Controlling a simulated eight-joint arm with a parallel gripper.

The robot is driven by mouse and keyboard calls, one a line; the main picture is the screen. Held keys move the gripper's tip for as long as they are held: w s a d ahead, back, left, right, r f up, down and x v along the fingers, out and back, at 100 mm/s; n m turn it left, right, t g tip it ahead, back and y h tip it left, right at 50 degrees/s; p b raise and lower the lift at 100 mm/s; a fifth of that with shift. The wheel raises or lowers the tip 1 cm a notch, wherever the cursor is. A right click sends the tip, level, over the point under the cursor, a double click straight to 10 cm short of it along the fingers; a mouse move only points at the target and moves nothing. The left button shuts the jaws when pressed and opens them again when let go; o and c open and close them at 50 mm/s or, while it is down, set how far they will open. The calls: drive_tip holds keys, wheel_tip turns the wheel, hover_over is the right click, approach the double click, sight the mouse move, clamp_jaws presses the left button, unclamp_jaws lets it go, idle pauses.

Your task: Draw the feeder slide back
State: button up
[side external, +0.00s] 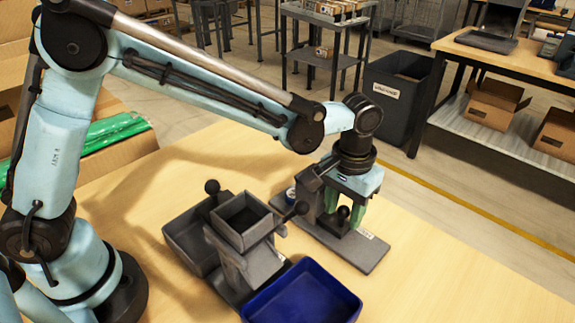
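A grey feeder-like unit with a square open hopper (243,219) stands on the table. One black ball knob (212,187) rises at its back left, and another knob (301,207) sits on a rod at its right. Which part is the slide is not clear. My gripper (344,209) points down over a separate grey fixture on a flat base plate (368,252), right of the hopper. Its green fingers are apart, with a black ball knob (343,212) of this fixture seen between them. Whether the fingers touch the knob cannot be told.
A blue tray (345,292) sits in front of the hopper unit and a grey tray (180,252) at its left. The wooden table (440,285) is bare at the right front. A bin (388,105) and another bench stand beyond on the floor.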

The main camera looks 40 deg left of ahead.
drive_tip(key=c, duration=0.7)
drive_tip(key=shift+o, duration=0.2)
drive_tip(key=shift+d, duration=0.1)
drive_tip(key=shift+d, duration=3.1)
drive_tip(key=o, duration=0.8)
drive_tip(key=shift+a, duration=0.1)
drive_tip(key=shift+r, duration=3.5)
